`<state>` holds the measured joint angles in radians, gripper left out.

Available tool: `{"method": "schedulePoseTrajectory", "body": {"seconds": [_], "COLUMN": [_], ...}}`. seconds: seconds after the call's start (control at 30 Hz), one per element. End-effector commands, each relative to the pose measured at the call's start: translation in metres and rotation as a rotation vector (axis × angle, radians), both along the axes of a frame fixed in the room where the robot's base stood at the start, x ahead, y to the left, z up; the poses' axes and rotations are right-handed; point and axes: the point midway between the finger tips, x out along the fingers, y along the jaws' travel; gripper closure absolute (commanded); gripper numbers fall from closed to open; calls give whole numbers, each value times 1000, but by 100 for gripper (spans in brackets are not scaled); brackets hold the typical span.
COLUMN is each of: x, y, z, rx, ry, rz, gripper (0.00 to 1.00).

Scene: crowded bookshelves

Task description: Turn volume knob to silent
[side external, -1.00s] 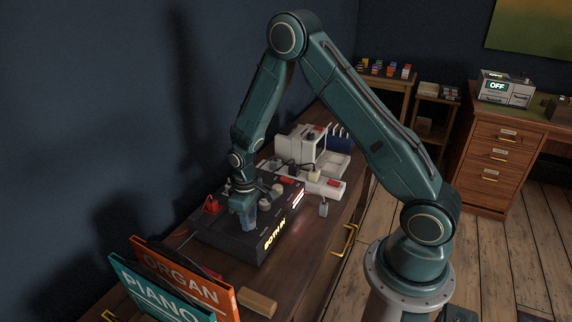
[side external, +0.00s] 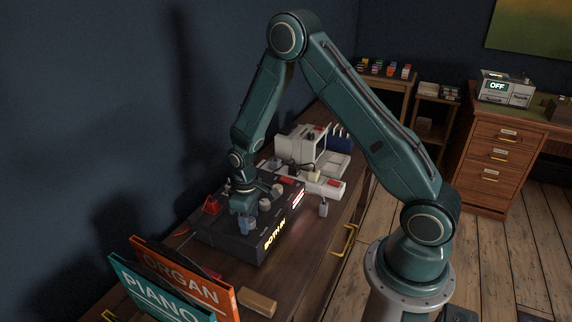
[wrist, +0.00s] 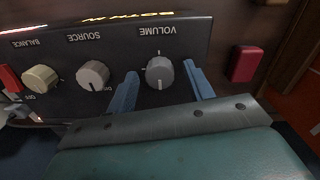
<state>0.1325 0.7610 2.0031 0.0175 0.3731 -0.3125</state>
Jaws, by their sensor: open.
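The grey volume knob (wrist: 160,73) sits on a dark panel under the label VOLUME, upside down in the wrist view. Its pale pointer mark points toward the bottom of that view. My gripper (wrist: 161,84) is open, with one blue finger on each side of the knob and visible gaps between. In the side view my gripper (side external: 247,226) is low over the near end of the black amplifier box (side external: 225,240), and hides the volume knob there. The box's front shows lit text reading BOTH IN.
The source knob (wrist: 93,74) and the balance knob (wrist: 40,79) sit beside the volume knob. A red block (wrist: 245,64) lies on its other side. Orange ORGAN (side external: 185,283) and teal PIANO (side external: 150,292) covers stand at the near end. A white device (side external: 300,146) stands behind the box.

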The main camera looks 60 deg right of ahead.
Motion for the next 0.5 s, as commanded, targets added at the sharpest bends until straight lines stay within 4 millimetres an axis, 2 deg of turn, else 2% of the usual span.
{"method": "schedulePoseTrajectory", "body": {"seconds": [0.27,0.5], "x": [1,1], "y": [0,1], "z": [10,35], "rx": [0,0], "ry": [-2,-4], "rz": [0,0], "gripper": [48,48]}}
